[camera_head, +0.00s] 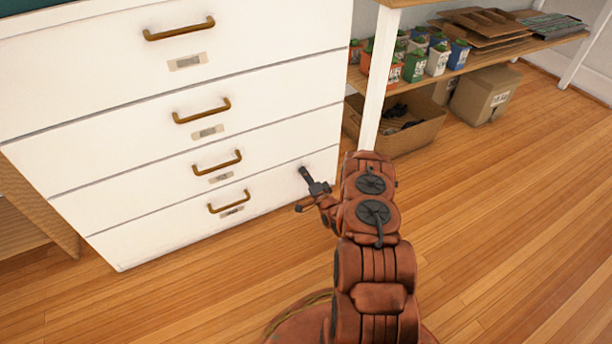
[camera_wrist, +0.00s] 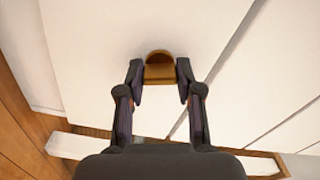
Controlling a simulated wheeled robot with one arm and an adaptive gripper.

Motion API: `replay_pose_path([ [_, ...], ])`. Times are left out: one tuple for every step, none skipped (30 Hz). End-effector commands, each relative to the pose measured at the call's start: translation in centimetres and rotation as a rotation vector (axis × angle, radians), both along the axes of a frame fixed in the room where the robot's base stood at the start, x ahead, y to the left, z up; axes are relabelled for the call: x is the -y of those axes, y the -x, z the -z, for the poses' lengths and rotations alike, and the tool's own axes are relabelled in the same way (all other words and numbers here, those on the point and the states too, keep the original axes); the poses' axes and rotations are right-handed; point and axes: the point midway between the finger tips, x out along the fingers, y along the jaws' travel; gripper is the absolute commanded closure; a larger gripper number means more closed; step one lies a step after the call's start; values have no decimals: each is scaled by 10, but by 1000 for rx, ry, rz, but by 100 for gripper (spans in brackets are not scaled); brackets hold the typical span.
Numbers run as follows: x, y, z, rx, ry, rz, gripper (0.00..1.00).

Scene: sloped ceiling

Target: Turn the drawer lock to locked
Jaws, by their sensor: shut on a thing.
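The drawer lock (camera_wrist: 159,57) shows in the wrist view as a small brass piece with a rounded top on the white cabinet front. My gripper (camera_wrist: 160,75) has one finger on each side of it and is shut on it. In the head view my gripper (camera_head: 304,174) reaches the right side of the white drawer cabinet (camera_head: 100,155), near the lower drawers. The lock is hidden behind my gripper there, and I cannot read its turn position. The drawers look closed.
Brass handles, such as the lowest (camera_head: 229,203), stick out left of my gripper. A shelf (camera_head: 500,55) with several small potted plants stands to the right, with a bin (camera_head: 415,137) and a cardboard box (camera_head: 487,95) below. The wooden floor at right is clear.

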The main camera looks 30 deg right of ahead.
Motion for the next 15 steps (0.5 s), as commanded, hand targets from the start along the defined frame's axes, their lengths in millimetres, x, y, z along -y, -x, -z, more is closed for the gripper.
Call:
replay_pose_path([
  [1, 1, 1, 2, -39, 3, 100],
  [1, 1, 1, 4, -64, 3, 100],
  [1, 1, 1, 7, -95, 3, 100],
  [1, 1, 1, 9, -117, 3, 100],
  [1, 1, 1, 11, -138, 3, 100],
  [1, 1, 1, 13, -166, 3, 100],
  [1, 1, 1, 15, -184, 3, 100],
  [1, 1, 1, 16, -201, 2, 100],
  [1, 0, 1, 18, -224, 2, 100],
  [1, 0, 1, 19, -239, 2, 100],
  [1, 0, 1, 21, -254, 2, 100],
  [1, 0, 1, 22, -271, 2, 100],
  [1, 0, 1, 23, -283, 2, 100],
  [1, 0, 1, 24, -293, 2, 100],
  [1, 0, 1, 25, -306, 2, 100],
])
